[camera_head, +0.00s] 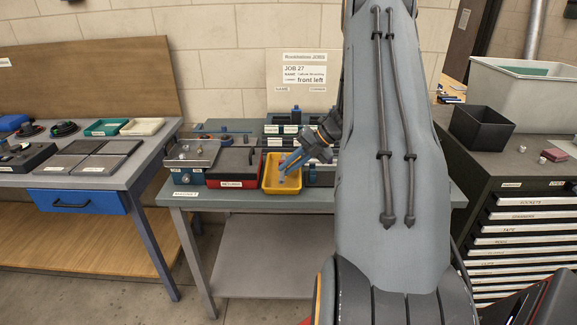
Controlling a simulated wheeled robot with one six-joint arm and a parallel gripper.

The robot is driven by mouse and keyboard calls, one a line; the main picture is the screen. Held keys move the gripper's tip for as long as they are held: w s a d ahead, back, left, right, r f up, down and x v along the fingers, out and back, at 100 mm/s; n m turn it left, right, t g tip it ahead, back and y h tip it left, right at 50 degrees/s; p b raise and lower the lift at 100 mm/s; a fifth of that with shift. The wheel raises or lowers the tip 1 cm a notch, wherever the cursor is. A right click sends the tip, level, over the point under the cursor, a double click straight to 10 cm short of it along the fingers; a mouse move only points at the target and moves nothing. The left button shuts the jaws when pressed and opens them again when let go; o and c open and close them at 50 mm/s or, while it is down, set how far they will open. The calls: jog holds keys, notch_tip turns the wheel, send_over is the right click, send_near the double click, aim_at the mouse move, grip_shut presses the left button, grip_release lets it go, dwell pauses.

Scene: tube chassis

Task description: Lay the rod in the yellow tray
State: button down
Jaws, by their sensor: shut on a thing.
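The yellow tray (268,187) sits near the front edge of the middle table, beside a red box. My gripper (284,170) reaches in from the right, its blue fingers pointing down and left over the tray. It is shut on the rod, which is too small and too covered by the fingers to make out clearly. I cannot tell whether the rod touches the tray floor. My arm hides the right part of the table.
The red box (233,168) and a grey-blue unit (190,158) stand left of the tray. Dark holders (285,130) stand behind it. A dark bin (480,128) and a large pale crate (525,90) stand on the right cabinet. The left bench (110,172) holds several trays.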

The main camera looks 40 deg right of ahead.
jog(key=shift+f+b, duration=0.35)
jog(key=shift+f, duration=0.6)
jog(key=c, duration=1.7)
grip_release()
jog(key=shift+s, duration=0.1)
jog(key=shift+s+f, duration=0.1)
jog(key=shift+f, duration=0.1)
jog(key=b+v, duration=0.1)
jog(key=v, duration=0.2)
jog(key=b+v, duration=0.1)
jog(key=v, duration=0.2)
jog(key=shift+d+r, duration=0.3)
jog(key=shift+r, duration=0.05)
jog(key=shift+s+d+r, duration=0.2)
jog(key=shift+d+r, duration=0.05)
jog(key=shift+r, duration=0.35)
